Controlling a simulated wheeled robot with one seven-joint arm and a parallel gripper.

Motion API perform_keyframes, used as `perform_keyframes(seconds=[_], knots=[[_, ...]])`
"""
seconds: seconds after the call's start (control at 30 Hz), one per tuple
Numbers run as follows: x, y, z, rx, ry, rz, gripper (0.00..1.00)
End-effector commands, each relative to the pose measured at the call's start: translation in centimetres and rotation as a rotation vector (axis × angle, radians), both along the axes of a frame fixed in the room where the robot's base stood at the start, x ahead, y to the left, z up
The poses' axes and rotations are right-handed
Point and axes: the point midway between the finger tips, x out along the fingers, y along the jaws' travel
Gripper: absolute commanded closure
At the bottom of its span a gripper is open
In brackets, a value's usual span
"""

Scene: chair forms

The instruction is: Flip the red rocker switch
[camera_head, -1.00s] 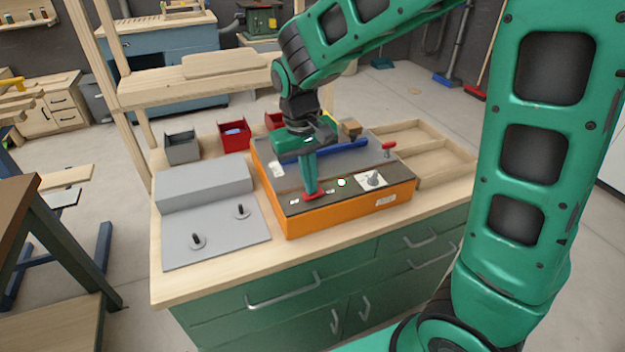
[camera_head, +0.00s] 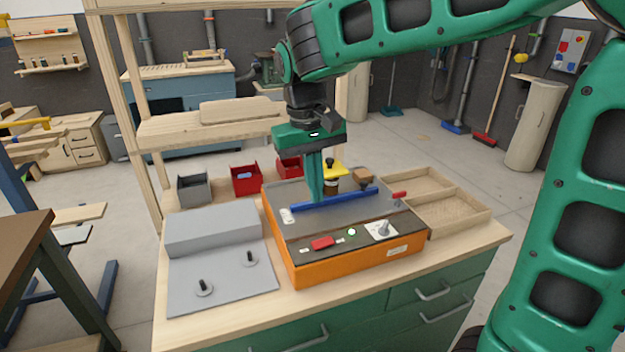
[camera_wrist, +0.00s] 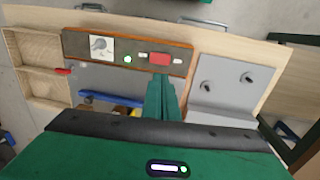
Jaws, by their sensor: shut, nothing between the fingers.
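The red rocker switch (camera_head: 322,243) sits on the dark front strip of the orange machine (camera_head: 345,265), between small white labels. A lit green lamp (camera_head: 351,232) and a grey knob on a white plate (camera_head: 382,230) are to its right. In the wrist view the red rocker (camera_wrist: 159,59) lies just beyond my fingertips, beside the green lamp (camera_wrist: 127,58). My gripper (camera_head: 316,198) is shut and empty, pointing down above the machine, behind the rocker and near the blue bar (camera_head: 345,197). It looks apart from the rocker.
A grey panel with two black toggles (camera_head: 203,288) stands at left. Small grey and red bins (camera_head: 245,180) and a yellow-topped item (camera_head: 333,170) are behind. An empty wooden tray (camera_head: 450,212) is at right. A small red handle (camera_head: 399,195) sits on the machine's right side.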

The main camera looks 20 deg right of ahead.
Motion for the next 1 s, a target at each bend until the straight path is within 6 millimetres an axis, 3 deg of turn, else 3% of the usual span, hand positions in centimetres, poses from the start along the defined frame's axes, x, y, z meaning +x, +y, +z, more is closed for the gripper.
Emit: perform_keyframes(seconds=[0.27, 0.63, 1.0], knots=[[0.0, 0.2, 2.2, 0.0, 0.0, -0.001, 1.0], [0.0, 0.1, 2.3, 0.0, 0.0, -0.002, 1.0], [0.3, -1.3, 2.3, 0.001, -0.002, -0.004, 1.0]])
